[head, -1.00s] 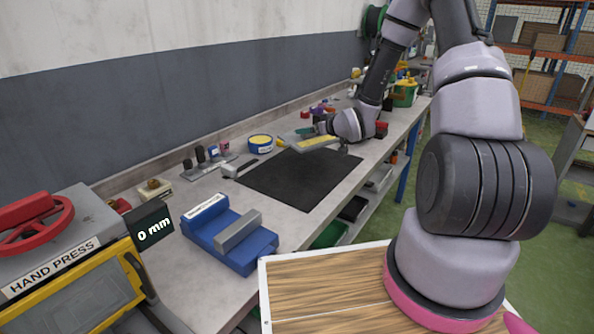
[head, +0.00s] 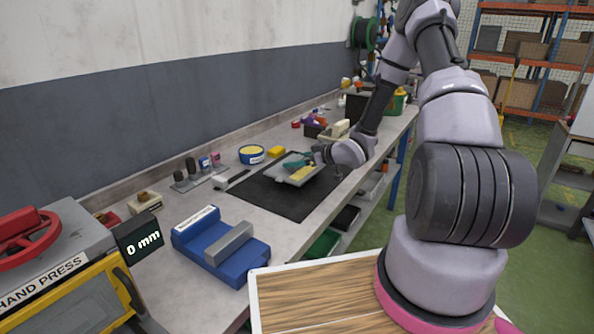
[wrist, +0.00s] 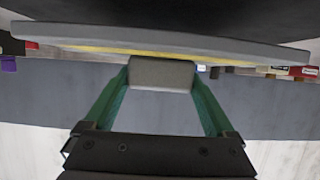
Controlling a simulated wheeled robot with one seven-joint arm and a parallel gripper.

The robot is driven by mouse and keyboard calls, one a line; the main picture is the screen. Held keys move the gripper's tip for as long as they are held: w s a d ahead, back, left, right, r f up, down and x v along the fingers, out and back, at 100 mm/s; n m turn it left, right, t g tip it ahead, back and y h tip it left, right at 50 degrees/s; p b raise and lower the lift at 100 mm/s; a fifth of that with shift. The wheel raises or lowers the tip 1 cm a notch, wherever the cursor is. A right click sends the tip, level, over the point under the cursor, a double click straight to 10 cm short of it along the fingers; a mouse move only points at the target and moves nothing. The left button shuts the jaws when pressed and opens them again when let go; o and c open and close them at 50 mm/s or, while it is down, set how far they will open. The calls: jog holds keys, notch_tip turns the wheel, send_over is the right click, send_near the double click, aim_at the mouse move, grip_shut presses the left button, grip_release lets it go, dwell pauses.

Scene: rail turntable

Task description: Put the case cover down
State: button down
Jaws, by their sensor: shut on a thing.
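The case cover (head: 283,168) is a flat grey piece with a yellow patch, tilted over the far part of a black mat (head: 275,200) on the workbench. I cannot tell whether its edge touches the mat. In the wrist view the cover (wrist: 240,46) spans the top as a grey slab with a yellow strip. There the green fingers of my gripper (wrist: 162,75) close on a grey block under it.
A blue fixture (head: 208,247) and a hand press (head: 60,255) with a display stand nearer. A blue-yellow tape roll (head: 252,154), a yellow block (head: 276,152) and small parts line the wall side. The near part of the mat is bare. Bins sit below the bench.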

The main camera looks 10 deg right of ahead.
aim_at(300, 169)
jog(key=shift+f, duration=1.7)
jog(key=shift+f, duration=0.15)
grip_release()
